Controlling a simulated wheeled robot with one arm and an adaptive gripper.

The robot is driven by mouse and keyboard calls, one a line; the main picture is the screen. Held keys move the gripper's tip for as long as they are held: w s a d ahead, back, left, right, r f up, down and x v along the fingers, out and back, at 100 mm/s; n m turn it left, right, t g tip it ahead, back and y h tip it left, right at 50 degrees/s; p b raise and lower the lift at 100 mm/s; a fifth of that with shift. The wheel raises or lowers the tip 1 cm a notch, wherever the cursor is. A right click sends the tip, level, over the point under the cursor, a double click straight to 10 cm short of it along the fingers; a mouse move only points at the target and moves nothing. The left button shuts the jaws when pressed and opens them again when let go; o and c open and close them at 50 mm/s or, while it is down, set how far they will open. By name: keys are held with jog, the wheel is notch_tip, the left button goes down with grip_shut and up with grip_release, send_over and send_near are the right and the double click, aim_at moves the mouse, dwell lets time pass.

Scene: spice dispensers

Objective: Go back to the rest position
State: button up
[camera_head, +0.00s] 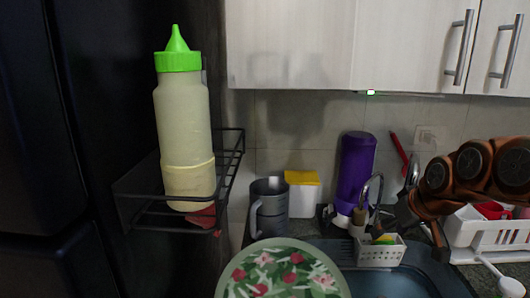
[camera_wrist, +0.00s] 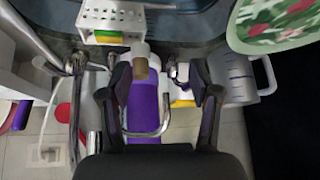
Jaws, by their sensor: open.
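My gripper (camera_wrist: 165,85) shows in the wrist view with its two dark fingers spread apart and nothing held between them. A purple bottle (camera_wrist: 142,105) and a curved metal faucet lie beyond the fingers in that view. In the head view, the purple bottle (camera_head: 356,170) stands by the wall behind the sink. I cannot make out my fingertips clearly in the head view. A cream dispenser bottle with a green pointed cap (camera_head: 180,110) stands upright at the left, at a black wire rack (camera_head: 150,205), well away from my gripper.
The sink (camera_head: 400,284) is at the lower right, with a faucet (camera_head: 373,180) and a white sponge caddy (camera_head: 381,253). A grey jug (camera_head: 268,208) and a white-yellow box (camera_head: 302,195) stand behind a floral round item (camera_head: 282,272). Cabinets (camera_head: 290,45) hang above.

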jog(key=s+a+f+g+p, duration=0.1)
jog(key=s+a+f+g, duration=0.1)
jog(key=s+a, duration=0.45)
jog(key=s+a+f+g+p, duration=0.1)
jog(key=s+a+g+p, duration=0.15)
jog(key=s, duration=0.65)
jog(key=s+a+f+m+g+h, duration=0.1)
jog(key=s+f, duration=0.1)
jog(key=s, duration=0.6)
jog(key=s+f+m+g+p, duration=0.1)
jog(key=s+f+g, duration=0.1)
jog(key=s, duration=0.6)
jog(key=shift+s+a+f+h, duration=0.15)
jog(key=shift+a+f+h, duration=0.1)
jog(key=shift+a+h, duration=0.15)
jog(key=shift+g, duration=0.25)
